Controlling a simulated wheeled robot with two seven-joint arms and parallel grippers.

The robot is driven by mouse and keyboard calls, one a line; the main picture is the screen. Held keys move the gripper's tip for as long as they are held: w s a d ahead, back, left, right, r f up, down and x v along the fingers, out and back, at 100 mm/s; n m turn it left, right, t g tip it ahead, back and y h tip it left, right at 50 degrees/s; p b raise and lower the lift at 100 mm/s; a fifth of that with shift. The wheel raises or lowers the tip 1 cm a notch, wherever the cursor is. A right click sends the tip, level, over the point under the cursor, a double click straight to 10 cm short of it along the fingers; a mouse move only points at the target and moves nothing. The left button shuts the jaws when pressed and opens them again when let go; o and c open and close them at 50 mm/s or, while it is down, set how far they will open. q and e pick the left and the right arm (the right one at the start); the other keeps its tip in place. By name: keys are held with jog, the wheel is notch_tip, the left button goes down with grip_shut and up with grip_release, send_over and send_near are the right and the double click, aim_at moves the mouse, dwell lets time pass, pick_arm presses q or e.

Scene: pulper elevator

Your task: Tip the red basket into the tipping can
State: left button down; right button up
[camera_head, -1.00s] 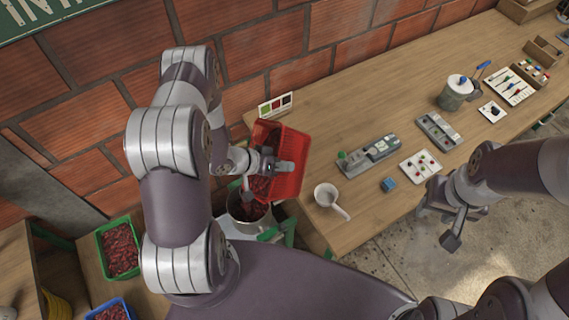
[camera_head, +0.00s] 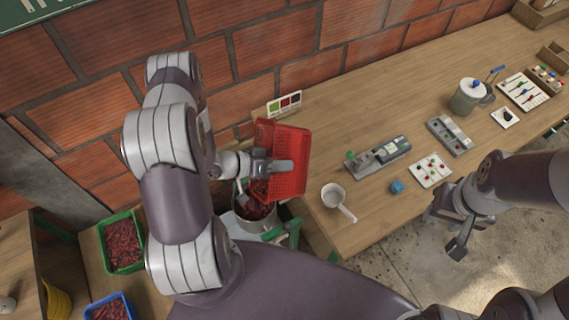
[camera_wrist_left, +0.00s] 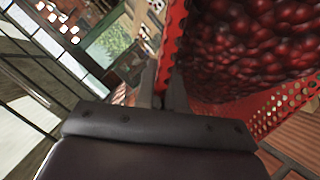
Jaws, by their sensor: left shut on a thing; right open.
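The red basket (camera_head: 292,150) is held tilted on its side above the tipping can (camera_head: 254,222), a pale round can with dark red cherries in it. My left gripper (camera_head: 283,168) is shut on the basket's wall. In the left wrist view, the basket's perforated red wall (camera_wrist_left: 290,108) surrounds a heap of dark red cherries (camera_wrist_left: 250,45) beside the gripper's fingers (camera_wrist_left: 165,95). The head view partly hides the can's mouth behind the basket and gripper. My right gripper (camera_head: 456,228) is open and empty past the table's front edge.
Green (camera_head: 122,243) and blue (camera_head: 110,308) crates of cherries are at lower left. A brick wall (camera_head: 260,55) stands behind.

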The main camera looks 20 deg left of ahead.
dwell(0.5)
pick_arm(q)
jog(key=a+h+b, duration=0.1)
jog(key=s+a+t+b, duration=0.1)
jog(key=b, duration=0.1)
jog(key=shift+s+a+f+h, duration=0.2)
jog(key=shift+s+f+h, duration=0.1)
jog(key=shift+h, duration=0.1)
dwell(0.4)
jog(key=shift+b, duration=0.3)
jog(key=shift+s+a+t+h+b, duration=0.65)
jog(key=shift+a+b, duration=0.4)
jog(key=shift+b, duration=1.15)
jog(key=shift+s+a+t+h+b, duration=0.45)
jog(key=shift+s+a+h+b, duration=0.45)
jog(key=shift+b, duration=1.3)
